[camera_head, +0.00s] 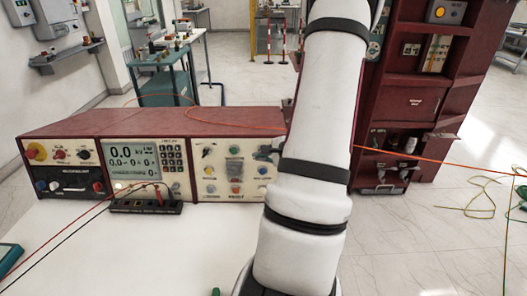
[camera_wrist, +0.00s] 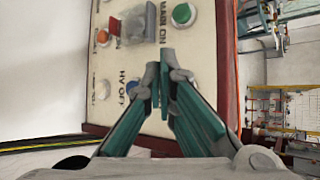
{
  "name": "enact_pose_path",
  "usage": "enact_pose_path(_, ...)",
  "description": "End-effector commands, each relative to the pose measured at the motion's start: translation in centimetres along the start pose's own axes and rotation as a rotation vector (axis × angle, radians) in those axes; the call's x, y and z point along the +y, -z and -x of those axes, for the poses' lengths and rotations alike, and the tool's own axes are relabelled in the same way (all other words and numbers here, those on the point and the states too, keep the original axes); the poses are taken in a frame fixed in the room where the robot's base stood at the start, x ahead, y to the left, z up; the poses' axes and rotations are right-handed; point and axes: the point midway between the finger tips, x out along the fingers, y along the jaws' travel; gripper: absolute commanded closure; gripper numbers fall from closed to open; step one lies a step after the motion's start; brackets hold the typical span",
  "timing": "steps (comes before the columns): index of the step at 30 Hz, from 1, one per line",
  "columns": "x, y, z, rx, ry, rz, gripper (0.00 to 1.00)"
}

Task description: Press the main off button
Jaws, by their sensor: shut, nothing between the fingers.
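The control panel (camera_head: 234,172) is a cream face with coloured buttons on the red console. In the wrist view the same panel face (camera_wrist: 205,48) appears turned sideways. It carries a green button (camera_wrist: 183,14) beside the lettering "MAIN ON" and an orange-red button (camera_wrist: 102,37) near a clear cover. A blue button (camera_wrist: 132,87) lies by the lettering "HV OFF". No "MAIN OFF" lettering can be read.
A meter with a display (camera_head: 135,158) and another panel (camera_head: 62,169) fill the console's left. A black terminal block (camera_head: 145,205) with cables stands in front. A dark red cabinet (camera_head: 420,95) stands at the right. Orange cables cross the console; the white tabletop before it is mostly clear.

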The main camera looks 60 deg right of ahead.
Motion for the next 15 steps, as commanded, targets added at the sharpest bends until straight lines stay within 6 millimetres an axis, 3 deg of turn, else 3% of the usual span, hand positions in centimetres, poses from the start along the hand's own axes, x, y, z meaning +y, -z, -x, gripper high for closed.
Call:
enact_pose_path(4,-0.49,0.54,-1.16,-0.002,-0.001,0.002,1.00)
enact_pose_path(15,-0.90,0.91,-1.47,-0.001,-0.001,0.000,1.00)
